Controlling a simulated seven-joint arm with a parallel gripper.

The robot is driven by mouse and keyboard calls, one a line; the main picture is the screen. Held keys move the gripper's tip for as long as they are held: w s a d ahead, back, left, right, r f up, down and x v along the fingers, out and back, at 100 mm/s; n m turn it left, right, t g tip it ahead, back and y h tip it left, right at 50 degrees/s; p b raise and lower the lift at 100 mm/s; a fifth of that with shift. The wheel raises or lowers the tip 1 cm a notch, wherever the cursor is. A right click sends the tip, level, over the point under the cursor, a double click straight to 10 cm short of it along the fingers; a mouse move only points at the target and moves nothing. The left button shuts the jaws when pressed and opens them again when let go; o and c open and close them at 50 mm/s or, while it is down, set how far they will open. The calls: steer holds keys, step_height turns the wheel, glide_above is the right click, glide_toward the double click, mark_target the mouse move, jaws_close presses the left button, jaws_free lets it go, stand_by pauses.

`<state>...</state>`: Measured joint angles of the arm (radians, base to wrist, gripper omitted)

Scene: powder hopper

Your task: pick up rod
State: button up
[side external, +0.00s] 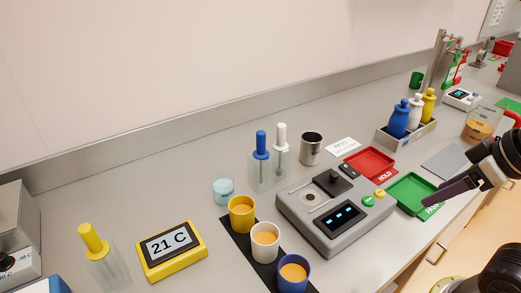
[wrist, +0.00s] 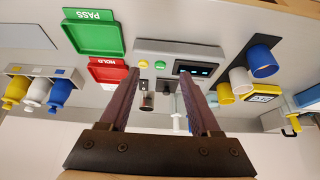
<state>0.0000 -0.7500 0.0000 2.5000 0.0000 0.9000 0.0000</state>
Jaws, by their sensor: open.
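Three rod-like pieces with coloured handles stand upright in the side view. A blue-handled rod (side external: 262,144) and a white-handled rod (side external: 281,136) stand together in a clear holder (side external: 256,182). A yellow-handled rod (side external: 91,238) stands in a separate clear holder (side external: 116,271) at the front left. I cannot tell which one the task's rod is. My gripper (side external: 434,202) is at the right, above the green tray area and well away from all three. In the wrist view its fingers (wrist: 161,76) are spread apart with nothing held between them.
A grey device (side external: 325,235) with a display lies between my gripper and the rods. A green PASS tray (side external: 408,190), red HOLD tray (side external: 372,162), metal cup (side external: 311,148) and bottle rack (side external: 405,135) are nearby. Coloured cups (side external: 265,240) stand on a black strip.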

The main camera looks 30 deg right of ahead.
step_height(320, 180, up, 12)
steer(key=m+g+y, duration=0.2)
steer(key=m+y, duration=0.2)
steer(key=m, duration=2.1)
glide_above(264, 132)
steer(key=s+d, duration=0.5)
steer(key=shift+g, duration=0.5)
steer(key=x, duration=1.2)
steer(key=shift+w+d, duration=0.25)
steer(key=shift+w, duration=0.2)
steer(key=shift+w+x, duration=0.2)
steer(key=shift+x, duration=1.25)
steer(key=shift+w+x, duration=0.2)
steer(key=shift+x, duration=1.2)
steer(key=shift+r, duration=0.1)
